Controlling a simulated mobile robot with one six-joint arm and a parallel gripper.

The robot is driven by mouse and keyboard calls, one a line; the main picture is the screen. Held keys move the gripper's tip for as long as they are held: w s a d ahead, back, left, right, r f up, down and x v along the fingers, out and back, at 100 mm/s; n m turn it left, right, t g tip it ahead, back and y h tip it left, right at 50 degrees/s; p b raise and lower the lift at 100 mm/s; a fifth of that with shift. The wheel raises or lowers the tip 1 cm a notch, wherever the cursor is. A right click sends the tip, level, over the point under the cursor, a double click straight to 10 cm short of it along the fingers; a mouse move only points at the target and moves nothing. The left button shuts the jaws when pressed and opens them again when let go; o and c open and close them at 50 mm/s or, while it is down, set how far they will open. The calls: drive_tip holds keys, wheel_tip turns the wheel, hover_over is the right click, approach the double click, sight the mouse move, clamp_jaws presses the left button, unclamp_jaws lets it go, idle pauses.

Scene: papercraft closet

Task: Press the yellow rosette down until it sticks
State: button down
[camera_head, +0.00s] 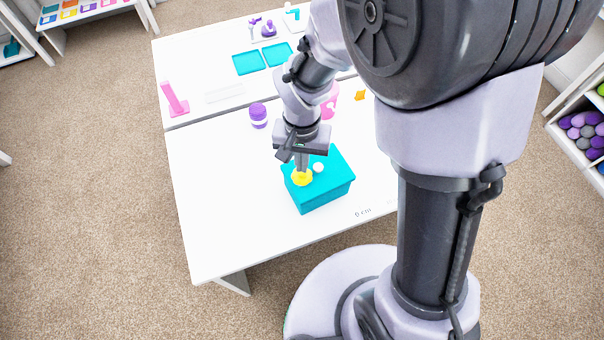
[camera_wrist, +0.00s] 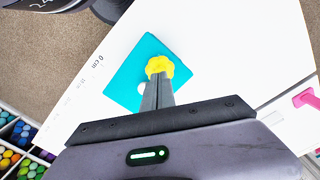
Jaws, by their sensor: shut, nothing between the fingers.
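The yellow rosette (camera_head: 301,178) is on top of the teal box (camera_head: 325,194), toward its left side in the head view. The rosette also shows in the wrist view (camera_wrist: 160,66), at the tips of my fingers. My gripper (camera_head: 302,168) is shut, with nothing between its fingers, and points down at the rosette. Its tips overlap the rosette in both views; I cannot tell how hard they touch. A white round spot (camera_head: 318,168) is on the box top beside the rosette. The part of the rosette under the fingertips is hidden.
The box stands on a white table (camera_head: 220,200). A purple jar (camera_head: 258,115), a pink object (camera_head: 329,103) and a small orange piece (camera_head: 360,95) stand behind it. A pink stand (camera_head: 174,100) is at the far left. The table's front left is clear.

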drive_tip(key=shift+f+b, duration=0.85)
drive_tip(key=shift+f, duration=0.05)
idle(2.7)
drive_tip(key=shift+r, duration=0.1)
idle(1.3)
wheel_tip(320, 180, up, 7)
drive_tip(key=p, duration=0.5)
drive_tip(key=shift+p, duration=0.3)
drive_tip(key=s+d+r+m+t+y+b, duration=0.1)
drive_tip(key=s+d+r+t+y+b, duration=0.1)
drive_tip(key=s+d+r+t+b, duration=0.3)
drive_tip(key=s+d+r+b, duration=0.1)
drive_tip(key=s+r+b, duration=0.2)
drive_tip(key=s+r, duration=0.3)
drive_tip(key=shift+s+d+r+m+t, duration=0.15)
drive_tip(key=shift+d+r+m+t, duration=0.15)
drive_tip(key=shift+d+t, duration=0.1)
